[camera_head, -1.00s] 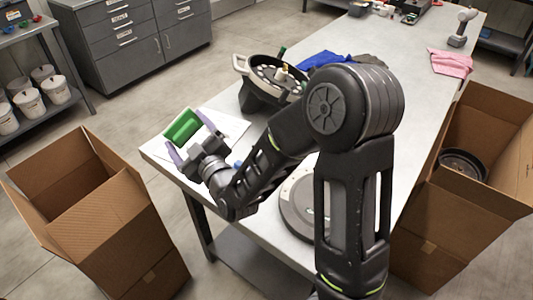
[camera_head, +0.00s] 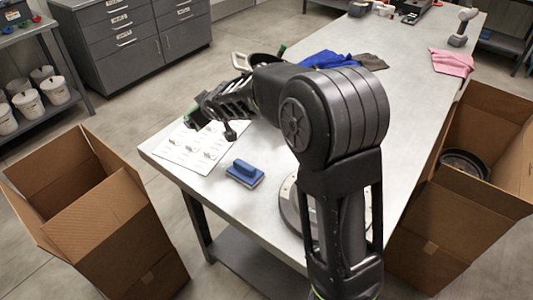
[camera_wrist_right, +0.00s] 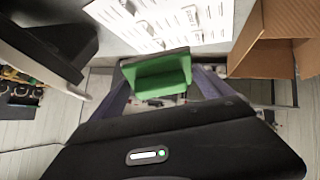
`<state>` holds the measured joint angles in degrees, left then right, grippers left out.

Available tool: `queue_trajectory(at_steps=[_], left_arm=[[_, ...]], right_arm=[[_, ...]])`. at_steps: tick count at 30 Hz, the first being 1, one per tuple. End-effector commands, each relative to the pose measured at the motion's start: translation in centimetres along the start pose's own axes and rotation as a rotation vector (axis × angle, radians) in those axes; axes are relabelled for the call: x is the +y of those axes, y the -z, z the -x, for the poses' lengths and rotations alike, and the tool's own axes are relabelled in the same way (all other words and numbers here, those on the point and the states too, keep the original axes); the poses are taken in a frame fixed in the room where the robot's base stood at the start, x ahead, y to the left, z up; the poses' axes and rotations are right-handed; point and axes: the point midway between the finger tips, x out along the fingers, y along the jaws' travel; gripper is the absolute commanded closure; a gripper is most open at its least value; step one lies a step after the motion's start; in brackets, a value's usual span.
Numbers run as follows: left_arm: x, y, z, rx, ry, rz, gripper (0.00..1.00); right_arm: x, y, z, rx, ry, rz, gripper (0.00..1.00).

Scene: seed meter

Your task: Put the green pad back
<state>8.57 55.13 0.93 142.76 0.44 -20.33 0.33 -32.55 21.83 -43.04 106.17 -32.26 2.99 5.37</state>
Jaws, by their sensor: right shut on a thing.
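The green pad is held between the two fingers of my right gripper (camera_wrist_right: 160,82) in the right wrist view, where the green pad (camera_wrist_right: 158,76) shows its green face and a dark edge. In the head view only a sliver of green (camera_head: 192,112) shows beside my right gripper (camera_head: 198,117), above the far side of a white sheet. The white sheet (camera_head: 186,150) lies on the table's left end with several small pale items on it. It shows at the top of the right wrist view (camera_wrist_right: 165,28), beyond the pad. My left gripper is not in view.
A blue block (camera_head: 245,173) sits on the table (camera_head: 225,205) right of the sheet. The seed meter (camera_head: 262,62) is mostly hidden behind my arm. Blue cloth (camera_head: 325,59) lies beyond. Open cardboard boxes stand at left (camera_head: 105,215) and right (camera_head: 480,200).

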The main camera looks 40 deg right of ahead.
Motion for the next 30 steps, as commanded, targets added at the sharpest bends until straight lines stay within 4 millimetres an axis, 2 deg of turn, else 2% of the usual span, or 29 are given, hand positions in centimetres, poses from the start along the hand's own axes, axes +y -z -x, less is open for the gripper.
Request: queue_trajectory(at_steps=[5,10,13,14,17,22,30], left_arm=[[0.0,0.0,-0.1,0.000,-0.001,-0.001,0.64],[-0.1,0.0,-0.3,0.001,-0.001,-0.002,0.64],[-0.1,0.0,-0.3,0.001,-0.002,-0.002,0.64],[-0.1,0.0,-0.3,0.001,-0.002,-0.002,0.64],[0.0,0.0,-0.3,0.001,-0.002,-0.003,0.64],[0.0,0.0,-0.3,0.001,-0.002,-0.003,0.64],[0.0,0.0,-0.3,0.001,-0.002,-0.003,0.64]], right_arm=[[2.4,-2.1,-0.3,-0.102,-0.064,-0.106,0.48],[6.0,-5.3,0.4,-0.253,-0.181,-0.315,0.48],[8.4,-7.4,1.5,-0.351,-0.265,-0.483,0.49],[9.1,-8.2,2.0,-0.383,-0.291,-0.541,0.56],[10.8,-10.3,3.8,-0.476,-0.361,-0.736,0.55],[11.2,-12.4,5.8,-0.573,-0.390,-0.959,0.55],[11.1,-12.6,6.0,-0.585,-0.388,-0.988,0.55]])
